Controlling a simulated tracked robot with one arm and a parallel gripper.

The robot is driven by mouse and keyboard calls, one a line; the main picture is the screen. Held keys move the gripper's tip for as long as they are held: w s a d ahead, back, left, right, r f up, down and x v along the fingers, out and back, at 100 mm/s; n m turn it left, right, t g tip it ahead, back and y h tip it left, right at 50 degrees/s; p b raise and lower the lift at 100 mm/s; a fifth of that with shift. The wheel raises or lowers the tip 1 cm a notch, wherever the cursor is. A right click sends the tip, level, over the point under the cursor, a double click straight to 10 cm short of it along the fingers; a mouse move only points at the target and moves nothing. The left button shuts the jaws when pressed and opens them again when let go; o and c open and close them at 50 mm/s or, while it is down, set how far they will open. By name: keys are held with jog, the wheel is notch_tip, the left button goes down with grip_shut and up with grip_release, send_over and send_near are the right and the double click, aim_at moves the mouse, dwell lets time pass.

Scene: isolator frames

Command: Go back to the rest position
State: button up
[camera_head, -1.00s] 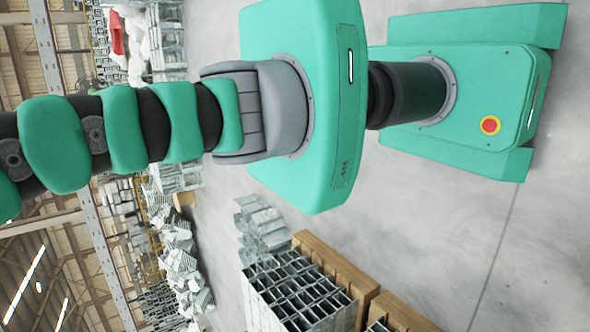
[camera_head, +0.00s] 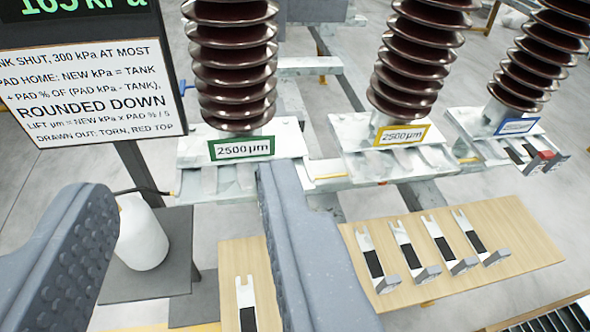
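My gripper (camera_head: 182,188) shows in the head view as two grey fingers, a textured left one (camera_head: 60,258) and a right one (camera_head: 305,255). They stand wide apart with nothing held between them. The gap looks past a white cylindrical tank (camera_head: 142,235) on a dark stand and a slotted metal plate (camera_head: 246,304) on a wooden board (camera_head: 232,252). The fingers appear nearer to me than these. No marked rest position shows.
Three brown ribbed insulators (camera_head: 232,62) stand on pale metal frames labelled 2500 µm, the third label too small to read. Several slotted plates (camera_head: 403,250) lie on a right-hand board (camera_head: 525,235). A red-topped piece (camera_head: 545,156) sits at the right frame. A text sign (camera_head: 90,95) stands left.

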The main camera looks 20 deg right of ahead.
jog(key=shift+s+r, duration=0.15)
jog(key=shift+r, duration=0.15)
